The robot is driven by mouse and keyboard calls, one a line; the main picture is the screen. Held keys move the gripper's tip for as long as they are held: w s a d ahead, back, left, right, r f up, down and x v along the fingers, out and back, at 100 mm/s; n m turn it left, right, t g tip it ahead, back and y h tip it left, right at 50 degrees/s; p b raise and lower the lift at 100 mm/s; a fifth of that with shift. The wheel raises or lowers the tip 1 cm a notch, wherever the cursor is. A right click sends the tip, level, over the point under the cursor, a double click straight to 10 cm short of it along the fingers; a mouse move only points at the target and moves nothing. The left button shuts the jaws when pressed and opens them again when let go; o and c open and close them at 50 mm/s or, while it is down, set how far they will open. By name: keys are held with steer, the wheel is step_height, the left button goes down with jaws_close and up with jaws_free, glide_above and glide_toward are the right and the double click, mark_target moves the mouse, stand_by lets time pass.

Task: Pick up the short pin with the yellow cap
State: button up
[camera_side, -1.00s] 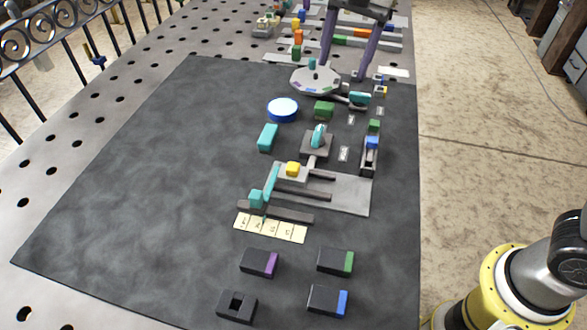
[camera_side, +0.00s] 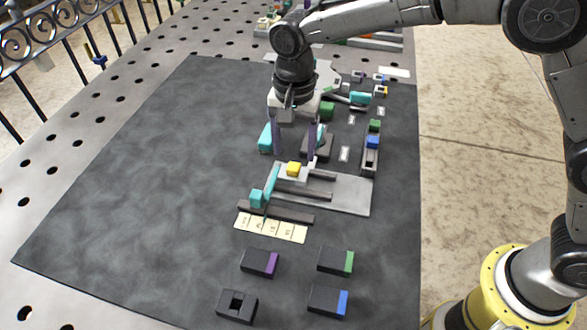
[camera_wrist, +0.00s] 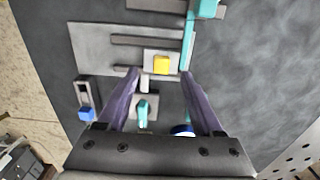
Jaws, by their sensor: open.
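The yellow cap (camera_side: 293,168) sits on a light grey block at the left end of the slotted grey plate (camera_side: 350,198). It also shows in the wrist view (camera_wrist: 162,64), just beyond and between the fingertips. The pin's shaft below the cap is hidden. My gripper (camera_side: 294,157) points down with its two purple fingers apart and nothing between them. In the side view its tips are close to the cap, a little toward the back. In the wrist view my gripper (camera_wrist: 160,74) straddles the near side of the cap. I cannot tell its exact height.
A teal bar (camera_side: 271,185) stands close left of the cap, with a teal block (camera_side: 256,198) beside it. A teal handle (camera_wrist: 143,110) on a grey base lies under the gripper. A blue block (camera_side: 372,142) sits in a dark rail to the right. The mat's left side is clear.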

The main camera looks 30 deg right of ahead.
mark_target(294, 166)
steer(key=shift+w+d+f, duration=0.1)
steer(key=shift+w+f, duration=0.05)
steer(key=shift+f, duration=1.2)
steer(key=shift+w+f, duration=0.1)
steer(key=shift+f, duration=1.25)
jaws_close()
